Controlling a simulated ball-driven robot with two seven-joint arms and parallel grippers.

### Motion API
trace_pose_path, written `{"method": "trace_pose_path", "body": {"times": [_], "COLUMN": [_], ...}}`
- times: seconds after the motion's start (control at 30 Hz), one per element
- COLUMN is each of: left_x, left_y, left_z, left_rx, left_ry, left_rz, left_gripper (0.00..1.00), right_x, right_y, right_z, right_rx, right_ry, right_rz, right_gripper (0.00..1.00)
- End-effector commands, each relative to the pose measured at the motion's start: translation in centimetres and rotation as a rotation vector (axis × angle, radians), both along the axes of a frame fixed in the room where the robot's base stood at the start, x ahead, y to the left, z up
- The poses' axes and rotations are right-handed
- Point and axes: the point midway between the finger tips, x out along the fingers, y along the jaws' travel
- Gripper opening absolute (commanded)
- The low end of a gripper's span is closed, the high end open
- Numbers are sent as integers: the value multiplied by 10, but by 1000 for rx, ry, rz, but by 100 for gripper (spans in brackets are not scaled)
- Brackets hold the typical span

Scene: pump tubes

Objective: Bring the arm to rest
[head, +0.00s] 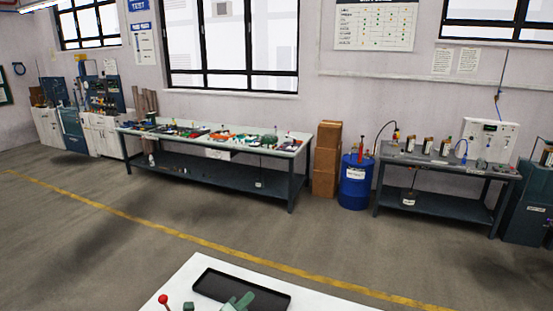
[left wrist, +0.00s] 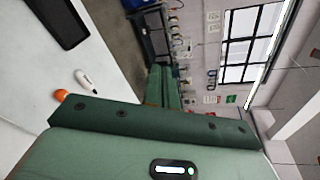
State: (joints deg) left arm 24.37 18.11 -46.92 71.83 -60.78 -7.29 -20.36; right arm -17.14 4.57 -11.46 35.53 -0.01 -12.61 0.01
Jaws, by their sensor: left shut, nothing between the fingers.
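My left gripper (head: 238,302) shows as a small green shape at the bottom edge of the head view, in front of the black tray (head: 215,284). It is shut and empty, and the rest of that arm is out of frame. The tray lies on a white tabletop (head: 190,268), and it also shows in the left wrist view (left wrist: 60,20). That view is turned on its side and is largely filled by a green housing with a lit strip, seemingly mine. My right gripper is not in view.
A red-knobbed stick (head: 163,299) and a green block (head: 188,306) are left of the gripper. A white pen-like item (left wrist: 87,79) and an orange piece (left wrist: 60,95) lie on the tabletop. Workbenches (head: 240,150) and a blue drum (head: 354,184) stand well back, with clear floor before them.

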Motion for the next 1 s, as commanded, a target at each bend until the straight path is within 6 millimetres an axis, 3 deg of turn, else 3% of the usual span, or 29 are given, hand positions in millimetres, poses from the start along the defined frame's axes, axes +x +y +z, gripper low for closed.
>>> {"method": "trace_pose_path", "body": {"times": [0.07, 0.13, 0.3, 0.5, 0.8, 0.83, 1.0], "left_x": [-26, -48, -124, -205, -300, -306, -295], "left_y": [6, 28, 104, 166, 215, 217, 206], "left_z": [14, 23, 24, 23, 36, 33, -35], "left_rx": [-202, -363, -651, -780, -824, -824, -825], "left_ry": [44, 103, 293, 456, 605, 618, 683], "left_rz": [177, 357, 797, 1119, 1394, 1411, 1400], "left_gripper": [0, 0, 0, 0, 0, 0, 0], "right_x": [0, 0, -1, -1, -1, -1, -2], "right_y": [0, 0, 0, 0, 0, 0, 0], "right_z": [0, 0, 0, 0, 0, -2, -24], "right_rx": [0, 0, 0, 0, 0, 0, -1], "right_ry": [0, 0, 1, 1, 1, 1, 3], "right_rz": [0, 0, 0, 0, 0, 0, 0], "right_gripper": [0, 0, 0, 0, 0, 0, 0]}}
